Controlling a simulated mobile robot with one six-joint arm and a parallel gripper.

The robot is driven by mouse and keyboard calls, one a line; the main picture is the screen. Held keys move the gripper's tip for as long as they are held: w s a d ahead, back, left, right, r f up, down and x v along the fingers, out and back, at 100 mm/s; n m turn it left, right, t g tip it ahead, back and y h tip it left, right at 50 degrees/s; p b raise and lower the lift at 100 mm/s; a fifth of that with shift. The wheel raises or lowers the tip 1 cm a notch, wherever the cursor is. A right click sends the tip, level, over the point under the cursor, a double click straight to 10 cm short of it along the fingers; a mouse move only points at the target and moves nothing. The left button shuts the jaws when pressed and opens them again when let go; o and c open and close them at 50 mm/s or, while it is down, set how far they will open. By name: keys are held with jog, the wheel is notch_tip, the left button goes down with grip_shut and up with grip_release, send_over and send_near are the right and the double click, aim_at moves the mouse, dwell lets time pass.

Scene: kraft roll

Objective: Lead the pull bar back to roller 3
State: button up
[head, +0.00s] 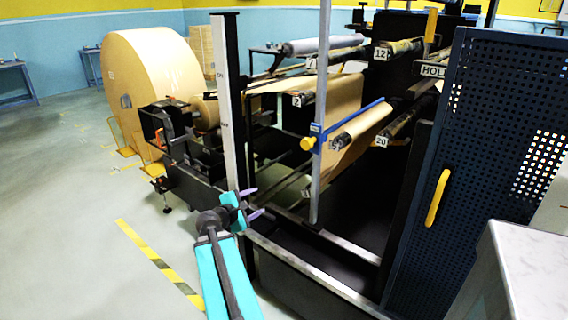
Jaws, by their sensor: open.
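A slim blue bar with a yellow knob, which looks like the pull bar (358,118), slants across the machine opening in the head view. Its knob end is at the grey upright post, and its far end is by the brown paper web (345,100). No label reading 3 is clear to me, so I cannot tell which roller is roller 3. A roller with a 2 label (296,100) is left of the bar, and one with a 20 label (381,141) is to its right. My gripper (254,202) is open and empty, low and left of the bar, apart from it.
A blue perforated door (470,130) with a yellow handle is at right. A large kraft roll (160,75) stands at back left.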

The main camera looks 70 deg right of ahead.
aim_at(305, 145)
jog(key=s+d+r+h, duration=0.1)
jog(key=s+d+r, duration=0.1)
jog(key=r, duration=0.3)
jog(key=s+d+r+n+g+h, duration=0.1)
jog(key=s+d+r, duration=0.2)
jog(key=s+r, duration=0.1)
jog(key=s+d+r+h, duration=0.1)
jog(key=s+d+r, duration=0.1)
jog(key=r, duration=0.5)
jog(key=shift+s+d+g+h, duration=0.3)
jog(key=shift+s+g, duration=0.1)
jog(key=shift+s, duration=0.1)
jog(key=shift+s+d+p, duration=0.3)
jog(key=shift+s+d, duration=0.05)
jog(key=shift+d, duration=1.9)
jog(key=shift+s+d+p, duration=0.25)
jog(key=shift+s+d, duration=0.1)
jog(key=shift+d, duration=1.95)
jog(key=shift+s+d+p, duration=0.3)
jog(key=shift+s+d, duration=0.05)
jog(key=shift+d, duration=1.9)
jog(key=shift+c, duration=0.2)
grip_shut()
jog(key=s+r, duration=0.1)
jog(key=s+a+r+p, duration=0.1)
jog(key=s, duration=0.1)
jog(key=s+p, duration=0.1)
jog(key=s, duration=0.1)
jog(key=shift+a+r, duration=0.15)
jog(key=shift+r, duration=0.25)
